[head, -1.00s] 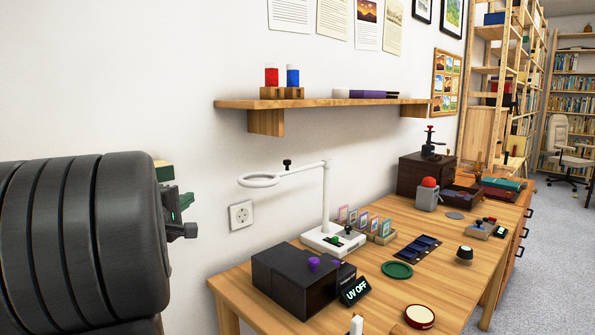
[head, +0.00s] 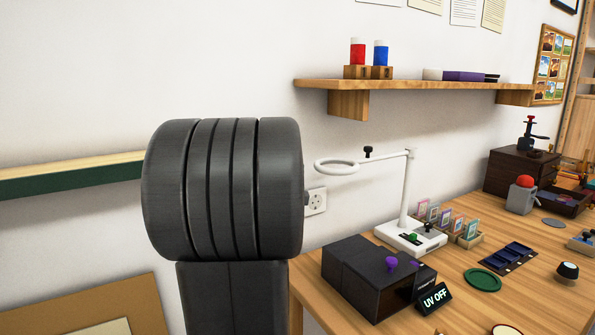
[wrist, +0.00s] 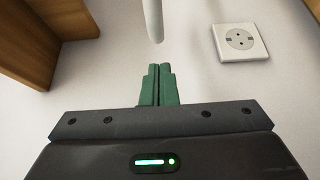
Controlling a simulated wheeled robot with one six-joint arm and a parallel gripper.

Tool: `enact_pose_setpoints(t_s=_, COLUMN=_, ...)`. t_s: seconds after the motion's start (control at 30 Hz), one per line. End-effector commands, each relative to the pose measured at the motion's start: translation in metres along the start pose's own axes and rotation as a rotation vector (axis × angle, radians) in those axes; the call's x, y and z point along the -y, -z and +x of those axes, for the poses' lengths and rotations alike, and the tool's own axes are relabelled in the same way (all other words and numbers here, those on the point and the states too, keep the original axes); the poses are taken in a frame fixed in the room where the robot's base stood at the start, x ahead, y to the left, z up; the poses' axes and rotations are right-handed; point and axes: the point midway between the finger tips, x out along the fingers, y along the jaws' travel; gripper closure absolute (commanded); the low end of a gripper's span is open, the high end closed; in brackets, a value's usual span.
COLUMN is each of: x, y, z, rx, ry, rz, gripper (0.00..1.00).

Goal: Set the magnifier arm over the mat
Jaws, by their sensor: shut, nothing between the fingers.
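The white magnifier (head: 405,190) stands on the bench, with an upright post on a flat base. Its arm reaches left from the post top to a round ring (head: 337,167), with a black knob on the arm. The ring hangs left of the base, near the wall. A green round piece (head: 483,280) lies flat on the bench; I cannot tell if it is the mat. My gripper (wrist: 158,84) is shut and empty, its green fingers together. A white rod end (wrist: 153,20) shows just beyond the fingertips. In the head view my arm hides the gripper.
A dark box (head: 370,275) with purple knobs and a UV OFF sign (head: 434,298) stand at the front left of the bench. A wooden shelf (head: 420,86) juts from the wall above the magnifier. A wall socket (wrist: 240,40) is right of the fingers.

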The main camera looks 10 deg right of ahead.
Motion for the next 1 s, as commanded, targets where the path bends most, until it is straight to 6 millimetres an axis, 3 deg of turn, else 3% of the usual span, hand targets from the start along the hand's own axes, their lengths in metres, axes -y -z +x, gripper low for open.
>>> enact_pose_setpoints(t_s=0.2, x=0.0, y=-0.001, z=0.043, rx=0.003, ry=0.001, rz=0.0, gripper=1.0)
enact_pose_setpoints(t_s=0.4, x=0.0, y=0.0, z=0.067, rx=0.001, ry=0.001, rz=-0.001, gripper=1.0)
enact_pose_setpoints(t_s=1.0, x=0.001, y=0.0, z=0.073, rx=0.0, ry=0.0, rz=0.0, gripper=1.0)
